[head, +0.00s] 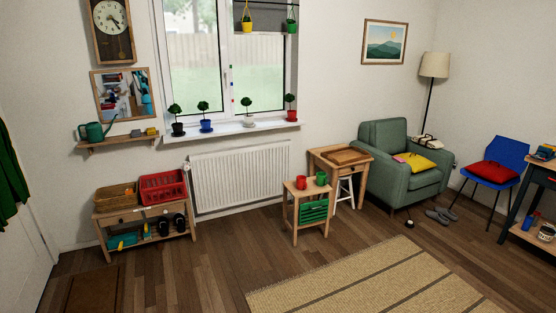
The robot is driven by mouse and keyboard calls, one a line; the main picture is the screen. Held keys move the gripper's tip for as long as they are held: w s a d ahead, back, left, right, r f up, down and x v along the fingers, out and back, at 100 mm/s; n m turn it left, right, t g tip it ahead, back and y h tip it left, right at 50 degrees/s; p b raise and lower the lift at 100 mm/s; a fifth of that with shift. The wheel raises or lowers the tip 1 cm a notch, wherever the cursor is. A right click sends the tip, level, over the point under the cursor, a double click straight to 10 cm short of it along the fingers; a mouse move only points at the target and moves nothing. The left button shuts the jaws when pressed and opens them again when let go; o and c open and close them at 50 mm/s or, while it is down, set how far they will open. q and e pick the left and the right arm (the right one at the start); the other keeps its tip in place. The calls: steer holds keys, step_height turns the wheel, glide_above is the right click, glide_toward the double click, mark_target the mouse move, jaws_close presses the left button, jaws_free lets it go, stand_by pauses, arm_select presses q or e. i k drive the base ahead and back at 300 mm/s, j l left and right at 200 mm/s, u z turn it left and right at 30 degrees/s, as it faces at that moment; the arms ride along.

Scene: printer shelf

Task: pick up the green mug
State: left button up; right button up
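The green mug (321,178) stands upright on top of a small wooden side table (292,187), in the middle right of the head view. A red mug (300,182) stands just to its left on the same tabletop. The green mug looks small from here, and I cannot make out its handle clearly. Neither of my grippers shows in the head view, so nothing of mine is near the mugs.
A green crate (313,211) sits under the side table's top. A taller wooden table with a brown tray (346,155) stands close behind, beside a green armchair (391,178). Open wooden floor (225,255) and a striped rug (375,285) lie in front.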

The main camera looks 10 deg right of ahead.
mark_target(321, 178)
steer(key=i+l+z, duration=0.4)
steer(key=i, duration=0.65)
steer(key=i+l+z, duration=0.1)
steer(key=i+z, duration=0.35)
steer(key=i, duration=1.25)
steer(key=i+u, duration=0.15)
steer(key=i, duration=0.45)
steer(key=i+l, duration=0.15)
steer(key=i, duration=0.5)
steer(key=i+l+u, duration=0.15)
steer(key=i, duration=0.45)
